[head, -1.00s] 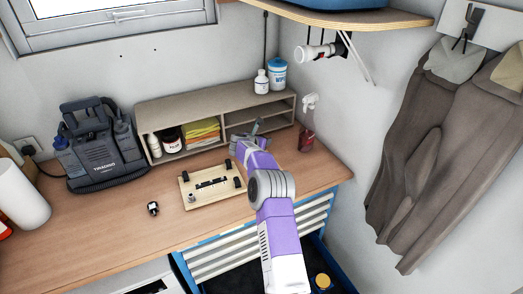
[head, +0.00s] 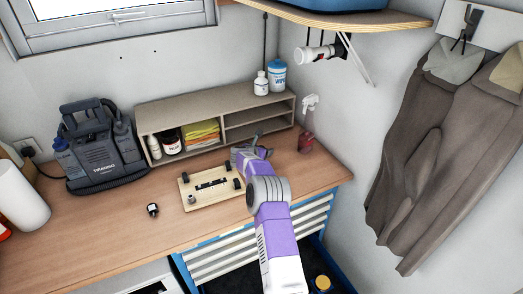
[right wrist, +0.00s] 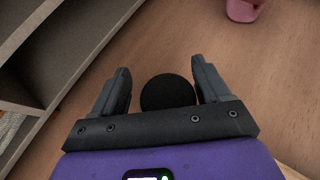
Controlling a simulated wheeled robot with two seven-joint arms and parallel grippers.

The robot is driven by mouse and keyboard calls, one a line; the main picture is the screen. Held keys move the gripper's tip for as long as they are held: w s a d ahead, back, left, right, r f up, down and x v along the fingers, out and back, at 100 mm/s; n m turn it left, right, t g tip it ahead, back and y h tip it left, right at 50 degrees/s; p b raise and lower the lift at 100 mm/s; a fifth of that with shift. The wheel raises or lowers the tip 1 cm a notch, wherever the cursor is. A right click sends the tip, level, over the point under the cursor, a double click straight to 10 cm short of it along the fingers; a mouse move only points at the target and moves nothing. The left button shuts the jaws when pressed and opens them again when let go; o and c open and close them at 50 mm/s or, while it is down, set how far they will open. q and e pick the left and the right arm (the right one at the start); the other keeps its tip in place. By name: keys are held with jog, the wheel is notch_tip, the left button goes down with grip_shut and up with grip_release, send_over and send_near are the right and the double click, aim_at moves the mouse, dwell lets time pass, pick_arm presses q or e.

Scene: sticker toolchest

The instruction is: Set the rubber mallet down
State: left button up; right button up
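A black round end (right wrist: 167,92), which looks like part of the rubber mallet, is between the fingers of my right gripper (right wrist: 163,85) in the right wrist view. The fingers stand apart, with a visible gap on the left side of the black end and a thinner one on the right. The rest of the mallet is hidden; I cannot tell its pose. In the head view my right gripper (head: 248,145) is low over the workbench (head: 100,225), in front of the shelf. The mallet cannot be made out there. My left gripper is not in view.
The grey shelf unit (head: 191,115) stands along the wall behind my right gripper. A wooden board with black pieces (head: 212,201) lies to the left of my arm. A red spray bottle (head: 305,143) stands to the right. The bench's left front is mostly clear.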

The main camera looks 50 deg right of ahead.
jog(key=shift+a+r, duration=0.15)
jog(key=shift+r, duration=0.15)
jog(key=b+v, duration=0.2)
jog(key=v, duration=0.9)
jog(key=shift+a, duration=0.35)
jog(key=shift+s, duration=0.1)
